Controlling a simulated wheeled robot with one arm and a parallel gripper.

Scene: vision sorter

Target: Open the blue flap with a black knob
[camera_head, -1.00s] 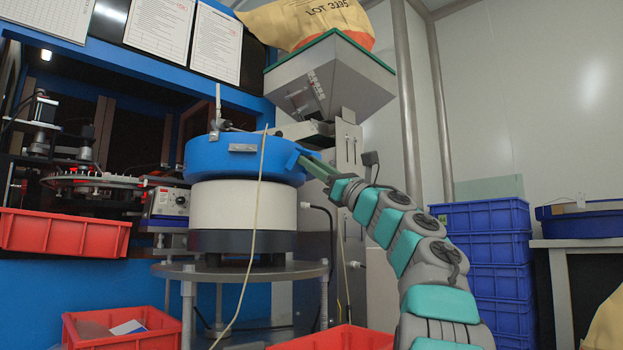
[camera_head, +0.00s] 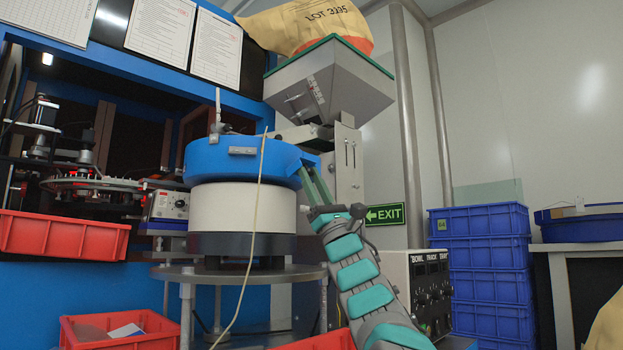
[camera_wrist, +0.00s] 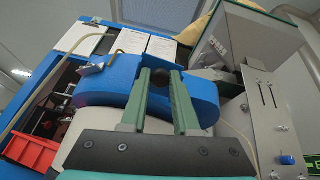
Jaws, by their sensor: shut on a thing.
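The blue round bowl feeder (camera_head: 225,160) stands on a white and dark base on a round metal table. The blue flap (camera_head: 311,158) shows at its right side, partly hidden by my fingers. The black knob (camera_wrist: 159,77) sits between the two green fingertips. My gripper (camera_wrist: 161,75) is shut on the knob, its fingers on either side. In the head view my gripper (camera_head: 306,168) reaches up to the flap from below right; the knob is hidden there.
A grey hopper (camera_head: 330,80) with a sack (camera_head: 300,25) hangs above right. A grey control box (camera_head: 425,290) stands right of my arm. Stacked blue crates (camera_head: 485,260) stand farther right. Red bins (camera_head: 65,235) are at left. A thin pale cable (camera_head: 257,220) hangs before the bowl.

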